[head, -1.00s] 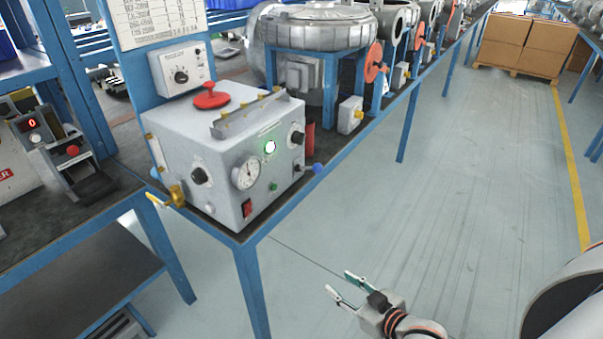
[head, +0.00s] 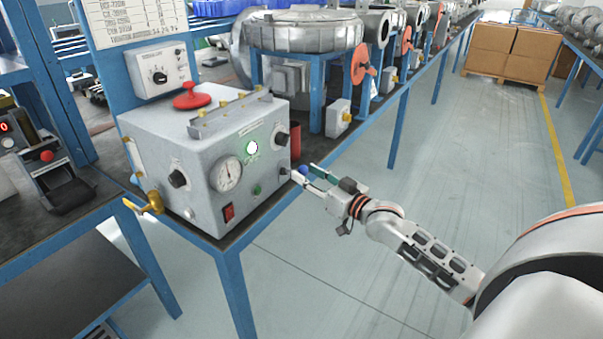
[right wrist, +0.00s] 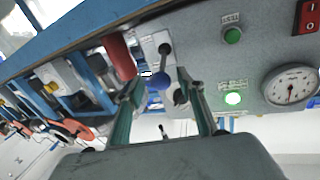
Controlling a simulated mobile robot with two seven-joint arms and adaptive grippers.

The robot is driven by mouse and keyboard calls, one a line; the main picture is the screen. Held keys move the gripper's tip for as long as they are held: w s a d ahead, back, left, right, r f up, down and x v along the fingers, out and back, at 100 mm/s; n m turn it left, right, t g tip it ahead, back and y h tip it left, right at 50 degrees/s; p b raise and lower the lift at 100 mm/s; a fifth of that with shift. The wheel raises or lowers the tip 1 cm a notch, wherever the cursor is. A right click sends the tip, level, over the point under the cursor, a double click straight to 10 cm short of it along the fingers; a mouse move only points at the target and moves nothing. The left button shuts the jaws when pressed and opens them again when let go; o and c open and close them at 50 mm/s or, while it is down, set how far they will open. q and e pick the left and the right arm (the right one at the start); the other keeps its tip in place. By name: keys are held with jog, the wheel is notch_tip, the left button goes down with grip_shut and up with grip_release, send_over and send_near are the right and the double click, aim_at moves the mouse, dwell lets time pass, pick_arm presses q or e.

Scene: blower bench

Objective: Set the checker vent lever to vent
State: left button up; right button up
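The checker is a grey box (head: 205,150) with a gauge, knobs and a lit green lamp, standing on the bench end. A lever with a blue ball knob (head: 303,170) sticks out at the lower right of its front panel; the right wrist view shows its dark stem and blue knob (right wrist: 157,81). I cannot read its label. My right gripper (head: 312,174) is at this lever. Its two fingers are apart, and in the right wrist view the knob appears between them (right wrist: 163,95); contact is not clear. My left gripper is not in view.
A yellow-handled valve (head: 148,204) sticks out at the checker's left. A red cylinder (head: 295,140) stands beside its right side. A blower (head: 303,35) on a blue stand is behind. The floor aisle right of the bench (head: 430,170) is clear.

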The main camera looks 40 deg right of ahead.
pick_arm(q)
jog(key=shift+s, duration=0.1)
pick_arm(e)
jog(key=shift+w+a, duration=0.2)
jog(key=shift+w, duration=0.95)
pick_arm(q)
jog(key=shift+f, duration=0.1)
